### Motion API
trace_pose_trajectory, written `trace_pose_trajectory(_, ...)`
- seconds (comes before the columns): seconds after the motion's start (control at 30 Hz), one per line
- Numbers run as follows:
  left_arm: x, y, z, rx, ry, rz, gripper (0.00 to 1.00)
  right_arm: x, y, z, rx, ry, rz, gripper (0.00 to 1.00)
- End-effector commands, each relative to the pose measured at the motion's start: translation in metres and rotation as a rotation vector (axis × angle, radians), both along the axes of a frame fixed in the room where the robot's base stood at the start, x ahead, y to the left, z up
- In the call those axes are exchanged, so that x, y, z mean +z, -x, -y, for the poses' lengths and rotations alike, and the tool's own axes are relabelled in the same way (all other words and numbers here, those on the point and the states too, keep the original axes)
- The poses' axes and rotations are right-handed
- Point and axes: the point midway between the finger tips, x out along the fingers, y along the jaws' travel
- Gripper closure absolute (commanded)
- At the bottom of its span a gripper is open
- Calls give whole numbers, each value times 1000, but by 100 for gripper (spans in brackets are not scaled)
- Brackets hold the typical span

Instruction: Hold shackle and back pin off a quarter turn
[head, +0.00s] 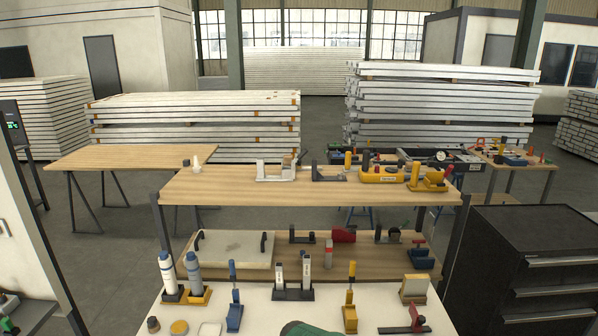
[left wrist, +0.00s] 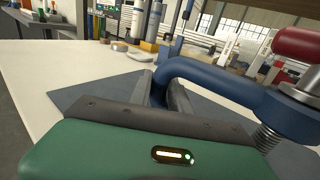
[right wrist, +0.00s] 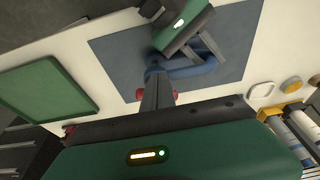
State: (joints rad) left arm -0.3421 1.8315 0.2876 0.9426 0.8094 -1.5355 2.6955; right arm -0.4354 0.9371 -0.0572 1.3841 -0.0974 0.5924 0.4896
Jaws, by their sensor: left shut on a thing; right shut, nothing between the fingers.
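A blue shackle (left wrist: 215,78) is held in my left gripper (left wrist: 160,92), whose fingers are shut on its curved bow. A pin with a red crossbar head (left wrist: 298,42) and a silver collar stands through the shackle's eye. Some of its thread shows below the eye. In the right wrist view the shackle (right wrist: 195,71) and my left gripper (right wrist: 194,38) are over a dark blue mat (right wrist: 110,50). My right gripper (right wrist: 155,74) is shut and empty. Its fingers cover the middle of the red head (right wrist: 142,94), which shows on both sides; contact cannot be told.
A green tray (right wrist: 45,88) lies beside the mat on the pale bench. Bottles (head: 167,272) in a yellow holder and several upright tools stand along the bench's back edge. A wooden shelf unit (head: 310,186) with more tools stands behind. A dark drawer cabinet (head: 530,265) is at right.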

Motion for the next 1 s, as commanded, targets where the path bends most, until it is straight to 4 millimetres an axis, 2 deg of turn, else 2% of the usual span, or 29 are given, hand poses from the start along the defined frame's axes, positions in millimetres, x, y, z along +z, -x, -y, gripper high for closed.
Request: trace_pose_trajectory(1.0, -3, 1, 1, -2, 1, -8, 100, 0, -1, 29, -1, 0, -1, 100)
